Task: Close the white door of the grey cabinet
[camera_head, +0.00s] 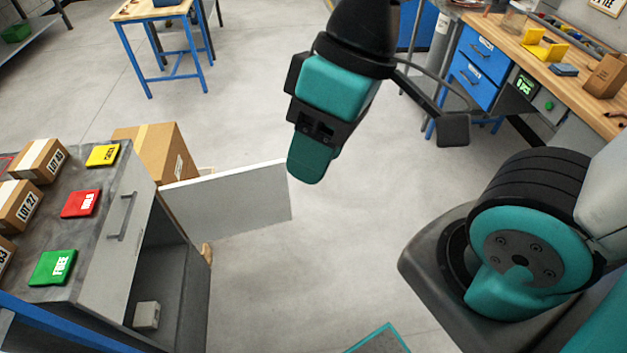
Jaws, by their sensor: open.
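The grey cabinet (190,258) stands at the lower left, with a drawer and handle above an open compartment. Its white door (230,203) is swung wide open, sticking out to the right from the cabinet's far side. My gripper (307,160) is open and empty, high in the middle of the view and pointing down. Its lower teal tip appears beside the top corner of the door's free end. I cannot tell whether they touch. The door's handle is not visible.
Cardboard boxes (40,160) and yellow, red (81,203) and green tiles lie on the cabinet top. A larger carton (160,150) stands behind the door. A small pale box (147,316) sits inside the compartment. The floor in front of the cabinet is clear.

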